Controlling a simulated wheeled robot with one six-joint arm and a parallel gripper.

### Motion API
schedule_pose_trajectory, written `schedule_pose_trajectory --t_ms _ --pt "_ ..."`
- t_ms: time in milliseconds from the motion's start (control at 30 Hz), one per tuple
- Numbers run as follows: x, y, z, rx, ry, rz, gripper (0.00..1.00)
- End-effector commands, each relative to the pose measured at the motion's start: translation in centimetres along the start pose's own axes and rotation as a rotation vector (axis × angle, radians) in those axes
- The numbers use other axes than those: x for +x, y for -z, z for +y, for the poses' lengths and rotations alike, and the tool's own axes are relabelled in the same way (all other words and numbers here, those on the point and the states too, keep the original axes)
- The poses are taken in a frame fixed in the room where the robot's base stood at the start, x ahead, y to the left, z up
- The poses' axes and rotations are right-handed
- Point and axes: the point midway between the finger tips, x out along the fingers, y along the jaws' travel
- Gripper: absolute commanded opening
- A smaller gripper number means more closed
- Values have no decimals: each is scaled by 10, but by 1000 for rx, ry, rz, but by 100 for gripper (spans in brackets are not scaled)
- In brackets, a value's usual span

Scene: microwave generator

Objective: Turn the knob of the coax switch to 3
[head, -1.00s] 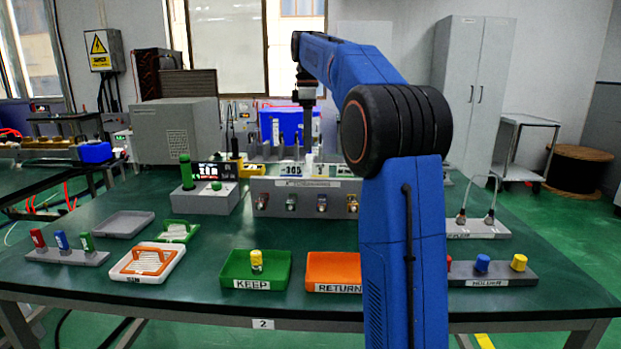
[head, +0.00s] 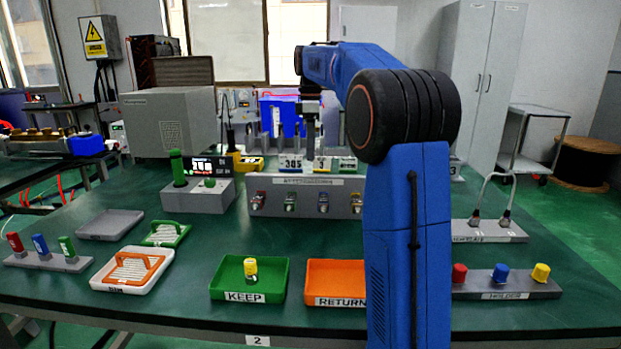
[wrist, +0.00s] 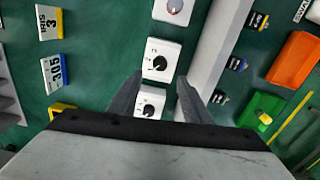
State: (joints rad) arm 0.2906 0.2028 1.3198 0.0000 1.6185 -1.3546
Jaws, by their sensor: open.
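In the wrist view a column of white boxes with round knobs lies below my gripper (wrist: 163,88). The middle white box (wrist: 148,68) has a black knob (wrist: 158,62) between and just beyond my fingertips. A lower white box (wrist: 142,96) has another black knob (wrist: 149,110), lying between my fingers in the picture. At the top edge a third white box (wrist: 162,14) has a grey knob with a red mark. Their labels are too small to read, so I cannot tell which is the coax switch. My gripper is open, with nothing between its fingers.
A long grey panel (wrist: 208,62) runs close beside the boxes. Tiles marked 305 (wrist: 52,73) and 3 (wrist: 49,22) stand on the other side. The KEEP tray (head: 222,278), RETURN tray (head: 330,266) and holder (head: 535,288) are near the table front.

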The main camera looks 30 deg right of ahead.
Motion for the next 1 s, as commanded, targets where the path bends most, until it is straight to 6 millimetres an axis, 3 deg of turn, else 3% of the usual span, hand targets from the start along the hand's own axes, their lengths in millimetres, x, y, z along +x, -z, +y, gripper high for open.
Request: schedule_pose_trajectory --t_ms 300,500,700,1000 --pt "57 0 -1 0 3 -1 44" --pt "85 0 0 0 3 -1 44" --pt "98 0 0 0 1 0 44" --pt "100 0 0 0 0 0 44"
